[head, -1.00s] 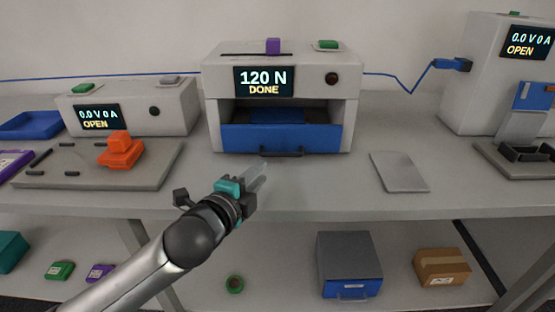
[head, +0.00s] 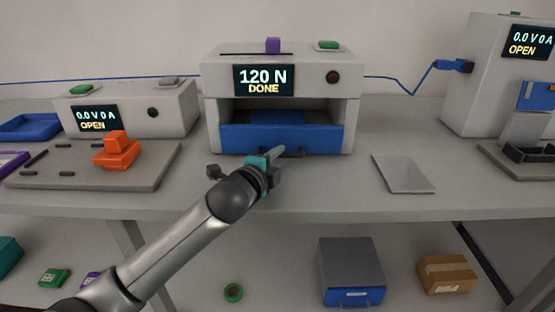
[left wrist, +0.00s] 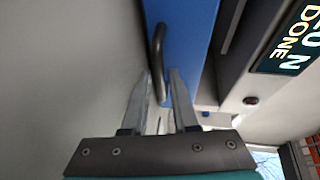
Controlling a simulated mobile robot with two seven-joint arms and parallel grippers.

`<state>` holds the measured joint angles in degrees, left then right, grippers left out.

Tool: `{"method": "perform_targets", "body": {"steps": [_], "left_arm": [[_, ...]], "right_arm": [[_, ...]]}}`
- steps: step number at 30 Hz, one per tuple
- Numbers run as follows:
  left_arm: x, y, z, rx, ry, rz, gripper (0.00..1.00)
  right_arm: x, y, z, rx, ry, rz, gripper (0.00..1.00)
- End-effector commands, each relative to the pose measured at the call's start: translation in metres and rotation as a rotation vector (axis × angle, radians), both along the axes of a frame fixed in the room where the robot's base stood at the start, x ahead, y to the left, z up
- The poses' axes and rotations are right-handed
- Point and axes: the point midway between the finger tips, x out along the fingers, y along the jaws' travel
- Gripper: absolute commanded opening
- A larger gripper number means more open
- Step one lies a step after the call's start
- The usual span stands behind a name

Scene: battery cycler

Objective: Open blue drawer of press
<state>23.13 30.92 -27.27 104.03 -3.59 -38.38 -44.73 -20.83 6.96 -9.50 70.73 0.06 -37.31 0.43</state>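The press (head: 225,75) is a light grey box with a screen reading "120 N DONE". Its blue drawer (head: 240,138) sits in the lower part, its front about flush with the housing. The dark bar handle (head: 298,153) is on the low front of the drawer; it also shows in the left wrist view (left wrist: 154,45). My left gripper (head: 277,153) is at the handle. In the left wrist view its two fingers (left wrist: 160,75) are apart, with the lower end of the handle between their tips; contact cannot be told. My right gripper is not in view.
A grey plate (head: 404,173) lies on the bench right of the press. An orange piece (head: 117,152) stands on a grey board (head: 90,178) at left. A cycler box (head: 180,100) is left of the press. The bench before the drawer is clear except my arm.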

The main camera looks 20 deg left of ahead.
Motion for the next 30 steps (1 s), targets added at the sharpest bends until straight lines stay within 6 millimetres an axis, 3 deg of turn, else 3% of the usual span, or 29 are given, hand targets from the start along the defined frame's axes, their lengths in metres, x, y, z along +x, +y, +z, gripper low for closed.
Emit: {"method": "perform_targets", "body": {"steps": [6, 13, 30], "left_arm": [[0.0001, -0.0003, 0.0001, 0.0, 0.0, -0.001, 0.26], [-0.0001, -0.0002, 0.0, 0.0, 0.0, 0.0, 0.0], [-0.0003, -0.0001, -0.0003, 0.0, 0.001, 0.0, 0.0]], "right_arm": [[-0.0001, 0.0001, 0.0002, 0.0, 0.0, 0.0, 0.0], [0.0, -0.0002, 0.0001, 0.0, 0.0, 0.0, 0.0], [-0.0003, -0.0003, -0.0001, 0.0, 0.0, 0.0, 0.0]]}}
